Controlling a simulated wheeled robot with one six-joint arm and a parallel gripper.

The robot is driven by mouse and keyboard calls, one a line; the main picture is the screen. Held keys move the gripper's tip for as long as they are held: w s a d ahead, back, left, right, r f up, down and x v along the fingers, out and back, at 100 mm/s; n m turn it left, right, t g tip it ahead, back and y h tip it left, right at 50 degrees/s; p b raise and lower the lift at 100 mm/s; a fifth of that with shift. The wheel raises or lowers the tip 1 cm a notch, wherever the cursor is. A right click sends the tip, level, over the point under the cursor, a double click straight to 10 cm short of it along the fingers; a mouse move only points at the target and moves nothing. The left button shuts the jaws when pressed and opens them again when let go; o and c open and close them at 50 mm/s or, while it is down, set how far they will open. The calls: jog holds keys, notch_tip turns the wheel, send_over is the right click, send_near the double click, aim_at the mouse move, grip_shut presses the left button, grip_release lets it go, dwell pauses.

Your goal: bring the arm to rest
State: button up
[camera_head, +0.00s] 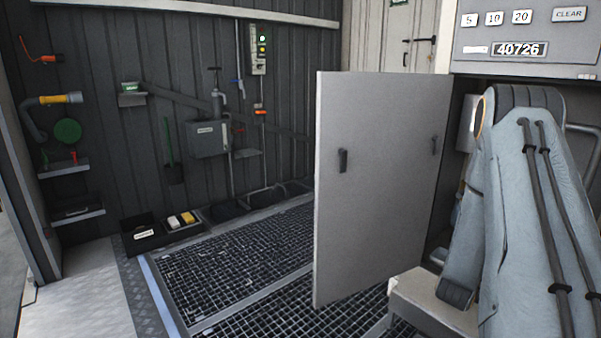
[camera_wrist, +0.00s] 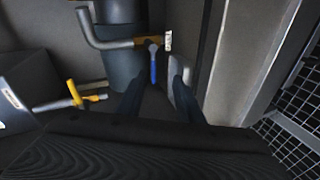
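My arm fills the right side of the head view in its grey cover, bent in front of the open cabinet; the gripper end is hidden there. A yellow-handled valve (camera_wrist: 74,94) is to the left.
A grey cabinet door (camera_head: 379,180) stands open left of my arm. The counter panel (camera_head: 526,40) reads 40726 above it. A grated floor (camera_head: 235,262) lies ahead. Black trays (camera_head: 143,236) sit by the back wall. In the wrist view a pale upright edge (camera_wrist: 262,60) is close on the right.

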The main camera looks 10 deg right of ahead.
jog(key=w+a+r+m+y, duration=0.1)
jog(key=a+r+y, duration=0.3)
jog(key=a, duration=1)
jog(key=w+a+r+m+y, duration=0.15)
jog(key=a+r+y, duration=0.25)
jog(key=a, duration=0.9)
jog(key=s+a+r+n+g+y, duration=0.1)
jog(key=s+a+r+g, duration=0.2)
jog(key=s+a, duration=0.8)
jog(key=s+a+r+n+g+y, duration=0.1)
jog(key=s+a+r+g+y, duration=0.15)
jog(key=s+a, duration=0.9)
jog(key=s+a+r+n+g, duration=0.25)
jog(key=s+a, duration=0.55)
jog(key=a, duration=0.6)
jog(key=d+r+m+p, duration=0.3)
jog(key=d+r+p, duration=0.6)
jog(key=r+p, duration=0.2)
jog(key=s+d+r+m+p, duration=0.1)
jog(key=d+r+m+p, duration=0.3)
jog(key=d+r+p, duration=0.4)
notch_tip(320, 180, up, 3)
jog(key=p, duration=0.6)
jog(key=shift+d, duration=0.35)
